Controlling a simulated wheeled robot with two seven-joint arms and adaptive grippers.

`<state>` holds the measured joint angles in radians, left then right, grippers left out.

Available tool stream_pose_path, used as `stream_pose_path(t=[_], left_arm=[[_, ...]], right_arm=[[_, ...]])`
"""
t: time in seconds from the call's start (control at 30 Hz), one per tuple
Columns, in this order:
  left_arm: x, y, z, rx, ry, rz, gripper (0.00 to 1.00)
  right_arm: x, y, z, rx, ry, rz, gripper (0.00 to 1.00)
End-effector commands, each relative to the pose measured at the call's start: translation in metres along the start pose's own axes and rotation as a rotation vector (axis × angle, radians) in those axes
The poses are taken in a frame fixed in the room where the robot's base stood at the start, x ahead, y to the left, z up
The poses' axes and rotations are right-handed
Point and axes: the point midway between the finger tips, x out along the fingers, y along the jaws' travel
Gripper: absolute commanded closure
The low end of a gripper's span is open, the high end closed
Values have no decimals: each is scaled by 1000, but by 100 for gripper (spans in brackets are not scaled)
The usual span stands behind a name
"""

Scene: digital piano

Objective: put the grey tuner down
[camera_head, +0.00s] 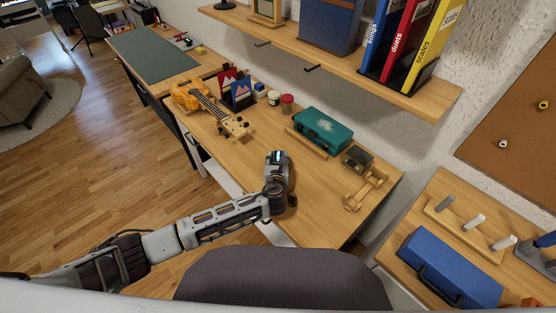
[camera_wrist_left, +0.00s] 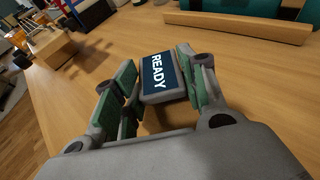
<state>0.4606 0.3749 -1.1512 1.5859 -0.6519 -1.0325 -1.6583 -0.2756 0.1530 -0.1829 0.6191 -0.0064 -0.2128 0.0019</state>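The grey tuner (camera_wrist_left: 164,78) has a dark blue screen reading READY. It sits between the green-padded fingers of my left gripper (camera_wrist_left: 160,80), which look closed on its two sides. In the head view my left gripper (camera_head: 277,158) is over the middle of the wooden desk (camera_head: 235,165), with the tuner's screen small at its tip. I cannot tell whether the tuner's underside touches the desk. My right gripper is not in view.
A teal case (camera_head: 322,130) with a wooden bar in front, a small dark box (camera_head: 356,158) and a wooden stand (camera_head: 366,189) lie right of the gripper. A ukulele (camera_head: 205,104) and red and blue cards (camera_head: 238,90) are farther back. Bare desk surrounds the gripper.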

Motion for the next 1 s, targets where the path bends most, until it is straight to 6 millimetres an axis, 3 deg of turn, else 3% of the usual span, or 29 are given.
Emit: stream_pose_path(t=[0.13,0.37,0.67,1.0], left_arm=[[0,0,0,0,0,0,38],[0,0,0,0,0,0,38],[-3,0,7,0,1,0,38],[-33,0,6,0,1,-1,38]], right_arm=[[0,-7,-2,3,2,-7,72],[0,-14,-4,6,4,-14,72],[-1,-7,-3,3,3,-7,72],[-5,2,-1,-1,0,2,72]])
